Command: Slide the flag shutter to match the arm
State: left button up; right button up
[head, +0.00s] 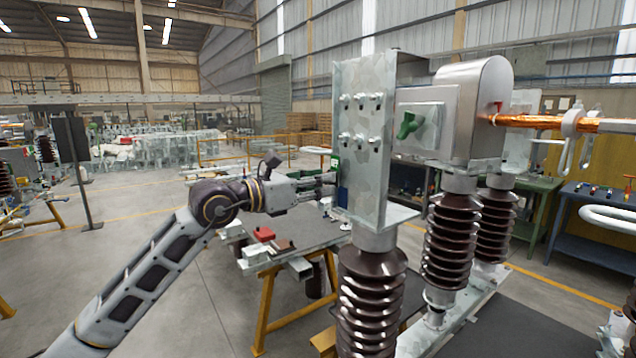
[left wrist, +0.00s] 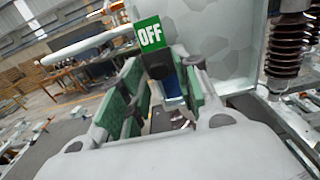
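The flag shutter shows a green face reading "OFF" (left wrist: 150,36) in the left wrist view, with a dark tab (left wrist: 159,65) below it. In the head view its green edge (head: 334,163) is on the left side of the galvanized plate (head: 372,150). My left gripper (head: 328,185) is beside that plate. In the left wrist view its green-padded fingers (left wrist: 163,88) stand apart around the space below the sign; whether they touch the tab I cannot tell. The copper-coloured arm (head: 545,121) runs level rightward from the grey housing (head: 475,105). My right gripper is not in view.
Brown ribbed insulators (head: 372,300) stand under the plate and housing. A work table (head: 300,237) with a red block (head: 264,234) and metal pieces is below my left arm. Blue and green benches stand at the right.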

pick_arm(q)
jog(key=v, duration=1.2)
dwell(0.8)
jog(key=shift+r, duration=0.1)
